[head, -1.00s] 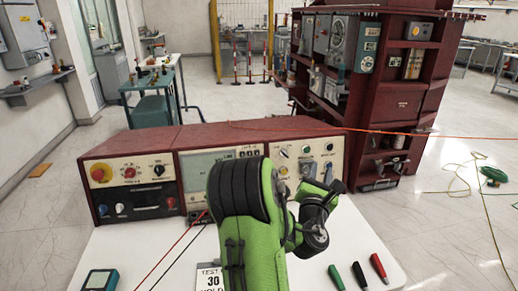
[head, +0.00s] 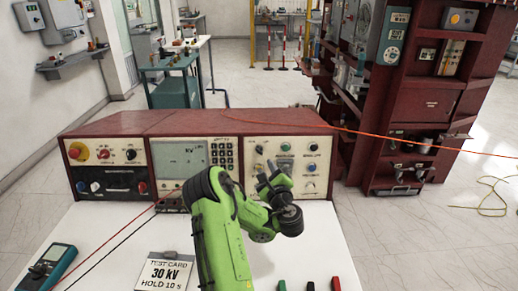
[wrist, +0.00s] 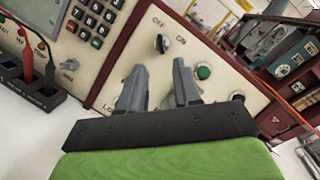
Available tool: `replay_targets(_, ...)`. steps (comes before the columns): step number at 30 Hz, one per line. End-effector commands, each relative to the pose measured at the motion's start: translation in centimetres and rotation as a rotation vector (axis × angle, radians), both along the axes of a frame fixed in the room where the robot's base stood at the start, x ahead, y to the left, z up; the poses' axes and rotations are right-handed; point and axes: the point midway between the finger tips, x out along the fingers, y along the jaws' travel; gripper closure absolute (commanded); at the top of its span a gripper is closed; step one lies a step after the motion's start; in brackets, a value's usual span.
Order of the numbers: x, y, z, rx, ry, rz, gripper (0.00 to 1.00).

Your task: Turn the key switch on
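In the wrist view the fingertips lie just below the switch, with no visible contact. In the head view my gripper (head: 268,180) is in front of the right panel.
A green button (wrist: 204,72) sits right of the switch, with a dark control (wrist: 238,97) beyond it. Red and black leads (head: 160,205) cross the white table (head: 110,230). A test card (head: 165,271) and a meter (head: 47,267) lie in front. An orange cord (head: 430,146) runs off right.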

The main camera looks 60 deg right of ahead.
Motion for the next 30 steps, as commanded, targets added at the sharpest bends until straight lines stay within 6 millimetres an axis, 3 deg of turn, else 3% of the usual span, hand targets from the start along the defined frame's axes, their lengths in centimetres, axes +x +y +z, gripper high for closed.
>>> replay_targets(6,2.7,-3.1,0.5,0.002,0.007,0.003,0.67)
replay_targets(18,5.9,-7.0,0.4,-0.002,-0.001,0.002,0.67)
replay_targets(29,6.4,-7.5,0.1,0.001,-0.003,-0.002,0.67)
replay_targets(30,6.4,-7.6,0.1,0.001,-0.003,-0.002,0.72)
